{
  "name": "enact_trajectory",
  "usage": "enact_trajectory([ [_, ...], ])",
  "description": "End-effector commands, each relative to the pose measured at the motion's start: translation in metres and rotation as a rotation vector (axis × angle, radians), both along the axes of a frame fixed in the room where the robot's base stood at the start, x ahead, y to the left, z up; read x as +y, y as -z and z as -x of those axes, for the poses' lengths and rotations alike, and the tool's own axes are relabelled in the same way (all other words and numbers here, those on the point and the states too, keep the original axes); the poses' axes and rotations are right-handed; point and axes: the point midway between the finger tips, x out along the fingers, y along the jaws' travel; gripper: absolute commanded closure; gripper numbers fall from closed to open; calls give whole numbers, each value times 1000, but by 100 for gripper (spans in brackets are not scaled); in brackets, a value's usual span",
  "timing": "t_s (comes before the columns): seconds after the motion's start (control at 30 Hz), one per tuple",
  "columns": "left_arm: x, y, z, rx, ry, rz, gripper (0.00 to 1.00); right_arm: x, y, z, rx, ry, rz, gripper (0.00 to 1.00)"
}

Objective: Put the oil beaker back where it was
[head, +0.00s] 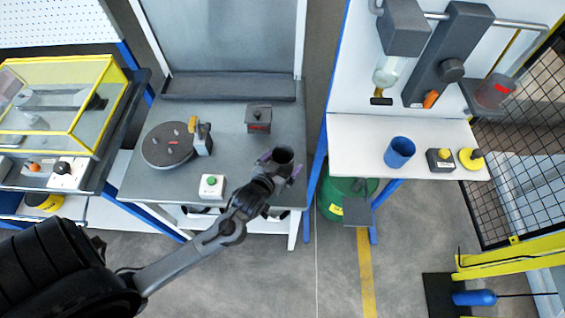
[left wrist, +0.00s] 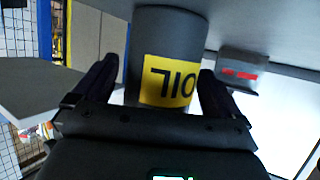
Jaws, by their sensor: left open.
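The oil beaker (left wrist: 172,45) is a dark grey cylinder with a yellow label reading OIL, upside down in the left wrist view. In the head view the beaker (head: 283,157) stands upright at the right front corner of the grey table (head: 240,185). My left gripper (head: 279,170) is open, with one finger on each side of the beaker. The fingers in the left wrist view (left wrist: 155,85) flank the label, and I cannot tell whether they touch it. My right gripper is not in view.
A dark box with a red label (head: 259,119), a round turntable (head: 168,145) and a green button box (head: 211,186) share the table. A blue cup (head: 400,152) stands on the white shelf (head: 350,135) to the right. A green drum (head: 335,190) stands between.

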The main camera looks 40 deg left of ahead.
Motion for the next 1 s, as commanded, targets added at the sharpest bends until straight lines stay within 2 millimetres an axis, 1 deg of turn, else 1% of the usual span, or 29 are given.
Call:
enact_trajectory([
  [0.07, -1, -3, 2, 0, 0, 0, 1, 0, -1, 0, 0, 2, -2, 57],
  [0.17, -3, -7, 11, 1, 1, 1, 1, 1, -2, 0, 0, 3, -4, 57],
  [0.27, -6, -13, 25, 2, 1, 2, 1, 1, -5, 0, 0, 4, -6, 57],
  [0.5, -16, -30, 66, 2, 1, 1, 1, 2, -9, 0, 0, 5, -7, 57],
  [0.7, -22, -41, 92, 1, 0, 1, 1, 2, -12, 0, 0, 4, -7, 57],
  [0.87, -26, -46, 104, 11, 6, 4, 1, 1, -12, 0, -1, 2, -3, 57],
  [1.0, -38, -41, 108, 94, 55, 32, 1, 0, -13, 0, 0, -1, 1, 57],
])
